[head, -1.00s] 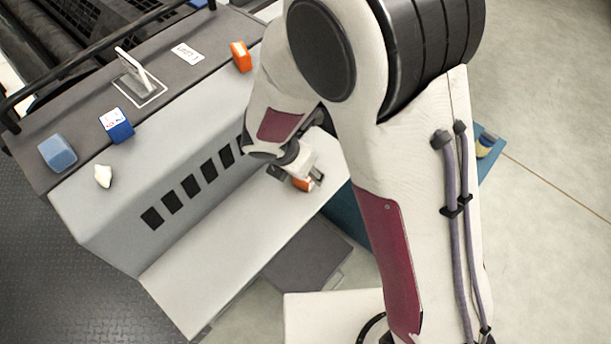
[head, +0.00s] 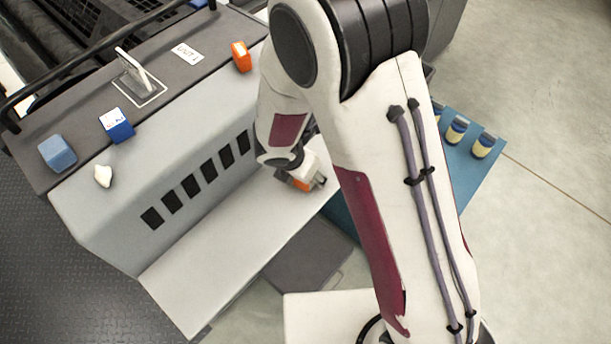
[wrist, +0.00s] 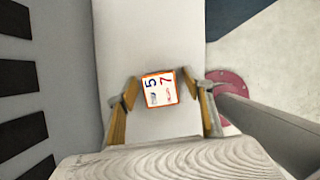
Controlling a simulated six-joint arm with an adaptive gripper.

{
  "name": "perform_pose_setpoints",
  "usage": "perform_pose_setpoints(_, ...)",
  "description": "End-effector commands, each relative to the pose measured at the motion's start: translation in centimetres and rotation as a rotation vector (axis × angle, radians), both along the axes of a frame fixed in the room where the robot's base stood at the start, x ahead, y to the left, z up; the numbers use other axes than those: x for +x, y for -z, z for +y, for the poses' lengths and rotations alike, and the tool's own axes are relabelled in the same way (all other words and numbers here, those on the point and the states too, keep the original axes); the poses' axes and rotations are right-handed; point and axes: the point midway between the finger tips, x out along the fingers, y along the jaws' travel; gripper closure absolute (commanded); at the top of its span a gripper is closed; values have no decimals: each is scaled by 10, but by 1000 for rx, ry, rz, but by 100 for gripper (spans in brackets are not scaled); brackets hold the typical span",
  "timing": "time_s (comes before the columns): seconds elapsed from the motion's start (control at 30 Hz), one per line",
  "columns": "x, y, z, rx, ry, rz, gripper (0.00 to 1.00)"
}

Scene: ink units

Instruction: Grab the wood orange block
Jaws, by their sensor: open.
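An orange block with a white printed top face (wrist: 159,89) lies on the light ledge, seen in the wrist view. It sits between the two spread fingers of my gripper (wrist: 165,95), with a gap on each side. In the head view the block (head: 301,184) shows as an orange patch beside my gripper (head: 304,182), which partly hides it. My gripper is open and holds nothing. A second orange block (head: 241,56) stands on the dark top of the machine, apart from my gripper.
The light ledge (head: 225,235) runs along the grey machine front with dark slots. A blue block (head: 116,125), a pale blue block (head: 57,153) and a white lump (head: 103,175) stand on the machine's upper surfaces. Several jars (head: 484,146) stand on a blue surface at right.

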Motion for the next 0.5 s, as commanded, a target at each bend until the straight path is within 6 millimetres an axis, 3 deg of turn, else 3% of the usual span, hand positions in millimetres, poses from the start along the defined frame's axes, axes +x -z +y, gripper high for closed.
perform_pose_setpoints(0.37,0,0,0,0,0,0,49)
perform_pose_setpoints(0.5,0,0,0,0,0,0,82)
